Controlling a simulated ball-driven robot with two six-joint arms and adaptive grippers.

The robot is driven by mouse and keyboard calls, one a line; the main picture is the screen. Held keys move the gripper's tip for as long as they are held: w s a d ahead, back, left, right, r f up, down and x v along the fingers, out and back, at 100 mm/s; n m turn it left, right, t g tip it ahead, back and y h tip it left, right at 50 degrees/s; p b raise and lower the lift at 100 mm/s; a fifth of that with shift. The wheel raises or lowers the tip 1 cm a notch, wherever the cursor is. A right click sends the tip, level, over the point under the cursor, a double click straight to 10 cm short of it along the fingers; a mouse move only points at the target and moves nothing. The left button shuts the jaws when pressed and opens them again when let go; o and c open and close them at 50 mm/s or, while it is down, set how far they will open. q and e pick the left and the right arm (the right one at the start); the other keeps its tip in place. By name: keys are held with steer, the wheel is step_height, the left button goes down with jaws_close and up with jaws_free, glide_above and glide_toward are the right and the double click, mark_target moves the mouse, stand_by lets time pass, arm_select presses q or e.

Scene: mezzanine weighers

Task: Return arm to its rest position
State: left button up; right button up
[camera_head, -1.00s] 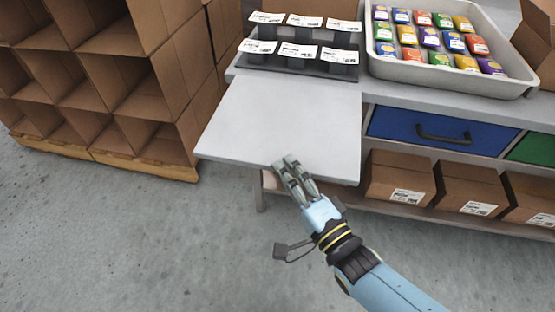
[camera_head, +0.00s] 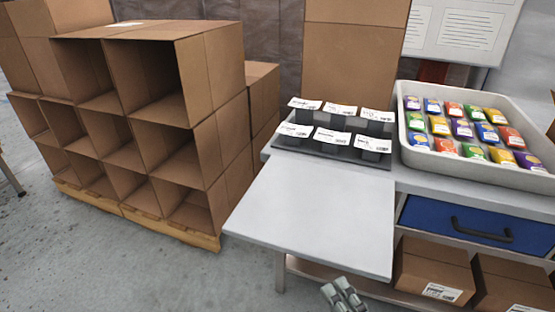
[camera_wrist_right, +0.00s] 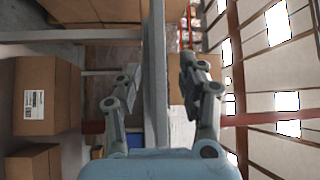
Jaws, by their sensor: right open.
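My right gripper (camera_head: 344,292) shows at the bottom edge of the head view, just in front of and below the near edge of the pull-out shelf (camera_head: 315,215). Only its fingers show there; the rest of the arm is out of frame. In the right wrist view the two fingers (camera_wrist_right: 155,90) stand apart with nothing held between them. The shelf's edge (camera_wrist_right: 155,60) shows in the gap between them, seen edge-on. The shelf surface is bare. My left gripper is in neither view.
A black stand (camera_head: 330,149) with several white labels and a grey tray (camera_head: 470,172) of colourful packets sit on the bench. A blue drawer (camera_head: 430,213) and cardboard boxes (camera_head: 432,270) are below. Stacked open cartons (camera_head: 226,100) stand left on a pallet (camera_head: 140,212). The floor between is clear.

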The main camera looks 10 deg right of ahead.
steer(key=s+d+f+n+g+h+b, duration=0.1)
steer(key=s+d+f+n+g+b, duration=0.15)
steer(key=f, duration=0.65)
steer(key=s+d+f+n+g+h+b, duration=0.1)
steer(key=s+d+f+g+b, duration=0.2)
steer(key=f, duration=0.6)
steer(key=s+d+f+n+g+h+b, duration=0.1)
steer(key=s+d+f+g, duration=0.3)
steer(key=f, duration=0.5)
steer(key=s+d+f+n+g, duration=0.1)
steer(key=s+f+n+g, duration=0.1)
steer(key=s, duration=0.5)
steer(key=s+d+f+n+g+h+b, duration=0.1)
steer(key=s+f+n+g, duration=0.2)
steer(key=s+f+n, duration=0.2)
steer(key=s+d+f+n+g, duration=0.2)
steer(key=s+f+n+g, duration=0.1)
steer(key=s, duration=0.7)
steer(key=shift+f, duration=0.7)
